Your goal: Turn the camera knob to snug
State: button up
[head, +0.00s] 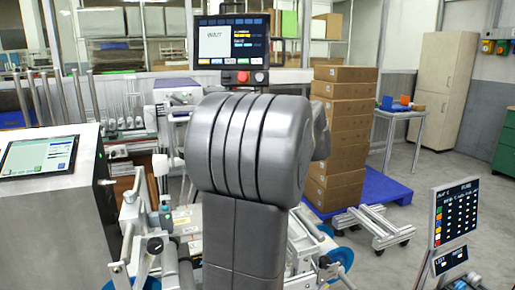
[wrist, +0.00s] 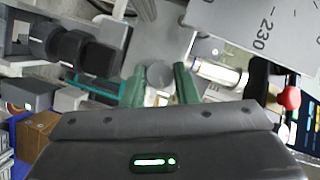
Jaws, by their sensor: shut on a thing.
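In the wrist view my gripper (wrist: 160,84) has two green fingers, one on each side of a small round grey knob (wrist: 160,74). The fingers are closed on the knob, which is seen end-on, so its turn cannot be read. A dark stepped cylinder (wrist: 85,52), which looks like a camera body or lens, lies to the left of the fingers. In the head view my grey arm fills the middle and hides my gripper and the knob.
A grey plate marked 230 (wrist: 265,25) and a red knob (wrist: 290,98) are close on the right in the wrist view. In the head view, a screen reading WAIT (head: 232,47) stands behind my arm, and stacked cartons (head: 340,130) stand on a blue pallet (head: 385,188).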

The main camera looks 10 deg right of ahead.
jog(key=shift+n+g+h+b, duration=0.3)
jog(key=shift+n+h+b, duration=0.5)
jog(key=shift+n+b, duration=0.5)
jog(key=o, duration=1)
jog(key=v, duration=1.4)
jog(key=shift+a, duration=0.1)
jog(key=x, duration=1.4)
